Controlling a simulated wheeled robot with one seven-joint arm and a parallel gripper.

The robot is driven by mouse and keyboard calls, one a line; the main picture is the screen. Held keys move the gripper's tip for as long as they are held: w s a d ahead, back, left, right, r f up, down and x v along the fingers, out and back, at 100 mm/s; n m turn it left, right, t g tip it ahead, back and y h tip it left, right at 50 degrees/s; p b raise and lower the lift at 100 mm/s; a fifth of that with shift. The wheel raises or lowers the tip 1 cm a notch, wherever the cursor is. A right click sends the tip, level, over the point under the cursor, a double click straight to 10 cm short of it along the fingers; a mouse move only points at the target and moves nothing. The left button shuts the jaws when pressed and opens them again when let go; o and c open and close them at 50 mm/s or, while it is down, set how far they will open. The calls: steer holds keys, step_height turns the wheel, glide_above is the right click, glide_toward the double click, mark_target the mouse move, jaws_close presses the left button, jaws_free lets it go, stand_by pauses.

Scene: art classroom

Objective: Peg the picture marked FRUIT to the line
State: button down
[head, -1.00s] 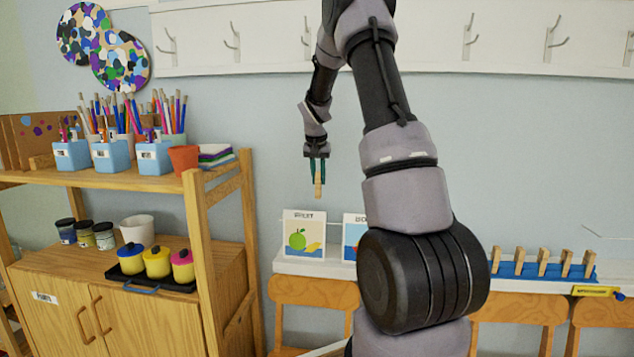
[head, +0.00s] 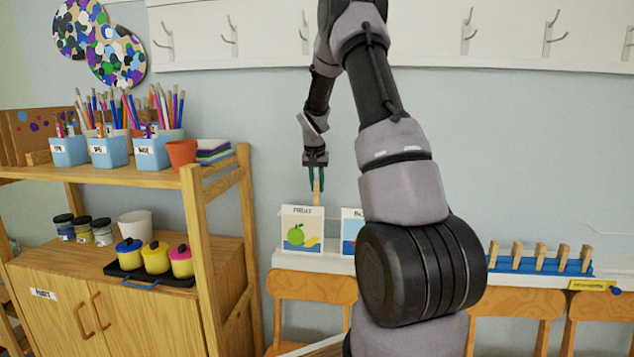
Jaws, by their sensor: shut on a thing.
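The picture marked FRUIT (head: 302,231) shows a green apple and a yellow fruit. It stands upright on the white ledge, left of my arm. My gripper (head: 316,180) is just above its top edge, shut on a wooden clothespin (head: 317,194) that points down. The clothespin's lower end is at the card's top edge; I cannot tell whether it grips the card or is behind it. A thin line (head: 602,232) shows faintly at the right; the rest of it is hard to make out.
A second picture (head: 351,230) stands to the right, partly hidden by my arm. Several clothespins (head: 517,255) stand on a blue strip at the right of the ledge (head: 340,263). A wooden shelf (head: 190,177) with brush pots and paint jars is at left. Chairs stand below the ledge.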

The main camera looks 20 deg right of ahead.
mark_target(316, 195)
steer(key=shift+s+a+f, duration=0.1)
steer(key=shift+s+f, duration=0.05)
steer(key=shift+f, duration=1.1)
steer(key=shift+s+a+f, duration=0.1)
steer(key=shift+f, duration=1.15)
steer(key=c, duration=0.7)
jaws_free()
steer(key=shift+o, duration=1.3)
steer(key=shift+v, duration=3.5)
